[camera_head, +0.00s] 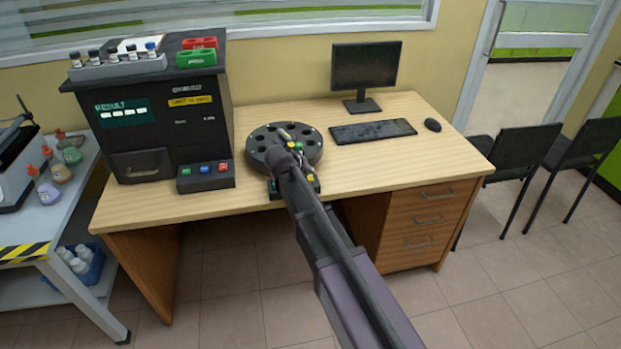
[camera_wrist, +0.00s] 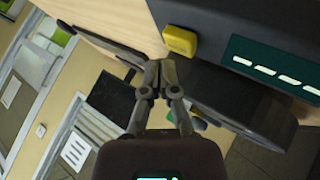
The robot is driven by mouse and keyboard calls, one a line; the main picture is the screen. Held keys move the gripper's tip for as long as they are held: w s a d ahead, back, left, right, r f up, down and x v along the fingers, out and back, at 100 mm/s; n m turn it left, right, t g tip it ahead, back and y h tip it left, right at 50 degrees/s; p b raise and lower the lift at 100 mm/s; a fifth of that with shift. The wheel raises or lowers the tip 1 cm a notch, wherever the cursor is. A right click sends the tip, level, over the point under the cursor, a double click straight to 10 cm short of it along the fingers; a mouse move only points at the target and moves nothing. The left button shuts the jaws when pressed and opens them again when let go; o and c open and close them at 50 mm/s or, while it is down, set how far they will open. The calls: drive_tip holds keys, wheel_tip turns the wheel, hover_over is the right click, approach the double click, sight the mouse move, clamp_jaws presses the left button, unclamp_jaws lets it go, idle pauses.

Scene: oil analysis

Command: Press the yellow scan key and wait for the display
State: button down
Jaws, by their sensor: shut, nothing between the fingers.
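The yellow scan key (camera_wrist: 180,41) stands out from the dark carousel unit in the wrist view. It also shows beside my arm on the unit's front in the head view (camera_head: 311,178). The display (camera_wrist: 275,70) beside the key shows a row of white dashes on dark green. My gripper (camera_wrist: 158,65) is shut and empty, with its fingertips close to the key in the picture; I cannot tell whether they touch it. In the head view my arm covers part of the unit and its round carousel (camera_head: 258,143).
A black analyser (camera_head: 180,138) with a RESULT screen of dashes stands left on the desk, with a small button box (camera_head: 206,177) before it. A monitor (camera_head: 366,65), keyboard (camera_head: 373,131) and mouse (camera_head: 432,125) are to the right. The desk's front right is clear.

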drive_tip(key=shift+f, duration=0.2)
idle(0.5)
drive_tip(key=shift+f+b, duration=0.25)
drive_tip(key=shift+b, duration=0.2)
drive_tip(key=shift+f+b, duration=0.45)
drive_tip(key=shift+b, duration=0.05)
idle(0.9)
drive_tip(key=shift+r, duration=0.15)
idle(0.3)
drive_tip(key=shift+r+p, duration=0.8)
drive_tip(key=shift+p, duration=0.15)
drive_tip(key=shift+r, duration=0.1)
drive_tip(key=shift+r+p, duration=2.4)
drive_tip(key=shift+p, duration=0.15)
